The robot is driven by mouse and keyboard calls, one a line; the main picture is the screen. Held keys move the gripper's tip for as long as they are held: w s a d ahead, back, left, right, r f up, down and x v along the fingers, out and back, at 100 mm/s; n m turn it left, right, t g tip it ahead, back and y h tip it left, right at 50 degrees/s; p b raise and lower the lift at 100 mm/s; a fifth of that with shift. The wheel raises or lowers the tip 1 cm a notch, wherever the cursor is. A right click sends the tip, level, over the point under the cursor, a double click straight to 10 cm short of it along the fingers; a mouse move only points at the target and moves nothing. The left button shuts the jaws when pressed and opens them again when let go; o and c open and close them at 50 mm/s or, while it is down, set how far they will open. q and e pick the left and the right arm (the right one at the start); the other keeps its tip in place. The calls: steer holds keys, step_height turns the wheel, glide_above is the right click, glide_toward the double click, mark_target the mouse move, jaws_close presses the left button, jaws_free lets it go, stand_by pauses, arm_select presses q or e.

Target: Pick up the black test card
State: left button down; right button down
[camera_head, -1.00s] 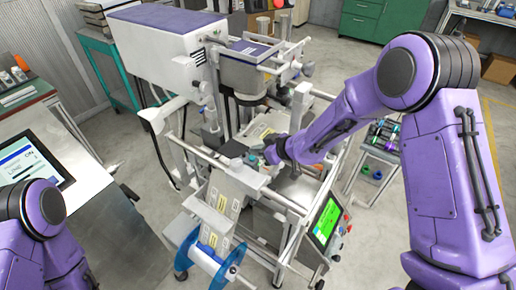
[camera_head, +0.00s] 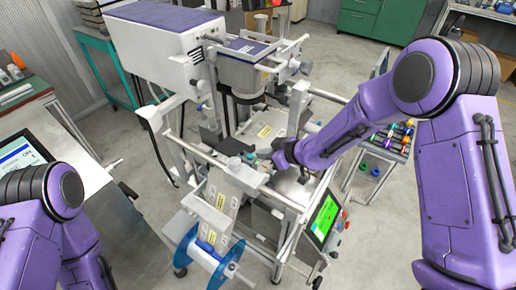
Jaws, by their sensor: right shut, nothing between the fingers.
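My right arm reaches in from the right to the machine in the middle. Its gripper (camera_head: 262,157) is small in the picture, shut and empty, low over the machine's front bed. A small dark flat piece (camera_head: 232,146) lies on the bed just left of the gripper. It may be the black test card, but it is too small to be sure. I cannot tell whether the fingers touch it. My left arm shows at the lower left, and its gripper is out of view.
The machine carries a label web (camera_head: 222,190) running down to a blue reel (camera_head: 205,255). A green screen (camera_head: 325,217) stands at its front right. Metal rails and posts surround the bed. A rack of coloured spools (camera_head: 392,137) stands behind my right arm.

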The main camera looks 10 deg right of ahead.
steer(key=shift+d, duration=0.3)
steer(key=shift+a, duration=0.15)
stand_by(0.4)
steer(key=shift+r+p, duration=0.95)
steer(key=shift+p, duration=0.25)
steer(key=s+d+b, duration=0.2)
steer(key=s+d, duration=0.6)
steer(key=s, duration=0.1)
steer(key=shift+f, duration=0.15)
